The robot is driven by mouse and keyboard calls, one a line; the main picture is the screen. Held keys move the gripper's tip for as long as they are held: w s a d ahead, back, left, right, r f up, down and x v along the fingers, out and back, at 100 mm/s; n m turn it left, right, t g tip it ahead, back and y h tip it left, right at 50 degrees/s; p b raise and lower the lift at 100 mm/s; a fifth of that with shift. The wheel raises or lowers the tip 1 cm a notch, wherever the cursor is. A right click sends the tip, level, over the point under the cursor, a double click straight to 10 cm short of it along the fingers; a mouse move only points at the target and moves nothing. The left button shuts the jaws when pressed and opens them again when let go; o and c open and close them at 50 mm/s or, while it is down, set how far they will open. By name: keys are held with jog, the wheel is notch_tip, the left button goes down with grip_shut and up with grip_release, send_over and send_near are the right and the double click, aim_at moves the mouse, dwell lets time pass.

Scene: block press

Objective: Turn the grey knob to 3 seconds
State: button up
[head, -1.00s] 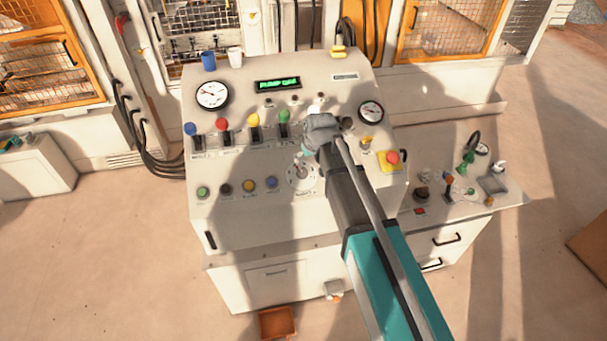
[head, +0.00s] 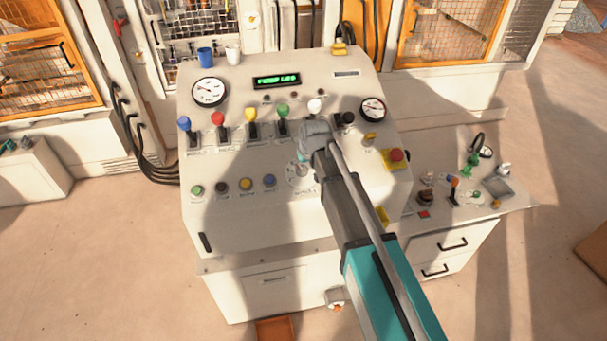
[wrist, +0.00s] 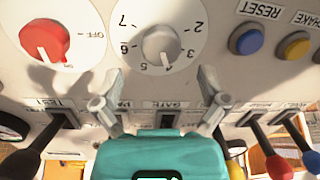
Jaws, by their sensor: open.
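The grey knob (wrist: 161,45) sits on a round white dial in the wrist view, numbered from 2 to 7 where legible. No contact with the knob shows. In the head view the dial (head: 293,177) is partly covered by my gripper (head: 307,158), and the knob is hard to make out.
A red knob (wrist: 45,42) with an OFF label is beside the dial. RESET (wrist: 246,39) and another button are on its other side. A row of levers, including a green one (head: 282,113), runs close to my gripper. A lit display (head: 276,80) is above.

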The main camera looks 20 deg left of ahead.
aim_at(302, 169)
jog(key=shift+b+x, duration=1.6)
jog(key=shift+x, duration=0.45)
jog(key=c, duration=1.1)
jog(key=shift+c, duration=0.2)
jog(key=shift+n, duration=0.5)
jog(key=n, duration=0.3)
jog(key=shift+n, duration=0.3)
jog(key=n, duration=0.4)
jog(key=shift+a+h, duration=0.1)
jog(key=shift+h, duration=0.3)
